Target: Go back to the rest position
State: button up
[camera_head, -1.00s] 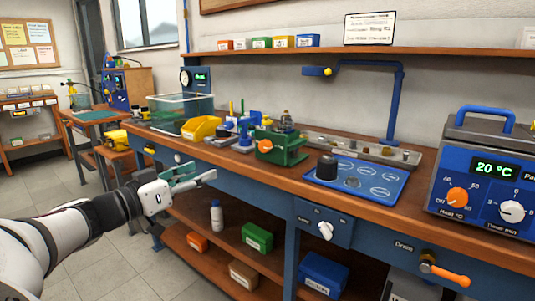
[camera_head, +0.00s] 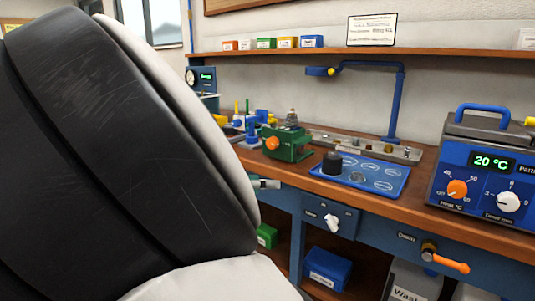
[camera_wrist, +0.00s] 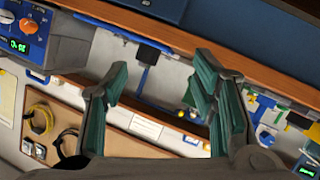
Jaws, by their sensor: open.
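My gripper (camera_wrist: 160,88) is open and empty in the wrist view, with its teal-padded fingers spread wide on both sides. Nothing is between the pads; the bench and wall show behind them. In the head view my own arm fills the left side at close range and hides most of my gripper. Only a small teal and grey fingertip part (camera_head: 265,183) shows past the arm, in front of the bench's front edge.
The workbench (camera_head: 450,222) carries a green vise (camera_head: 288,150), a blue mat (camera_head: 375,180) with a black cylinder, and a blue heater bath (camera_head: 490,165). A blue bin (camera_head: 326,267) sits on the lower shelf. My arm hides the left bench and floor.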

jog(key=s+d+f+n+g+y, duration=0.1)
jog(key=s+d+g+y, duration=0.25)
jog(key=s+d, duration=0.55)
jog(key=s+d+f+g+y, duration=0.15)
jog(key=s+d+g, duration=0.4)
jog(key=d, duration=0.65)
jog(key=s+f+n+t+y, duration=0.1)
jog(key=s+n+y, duration=0.5)
jog(key=s, duration=2)
notch_tip(320, 180, up, 26)
jog(key=t+p, duration=0.3)
jog(key=p, duration=2.1)
jog(key=shift+d+r+m+t+y+p, duration=0.2)
jog(key=shift+r+m+t+y+p, duration=0.1)
jog(key=shift+m+t+p, duration=0.1)
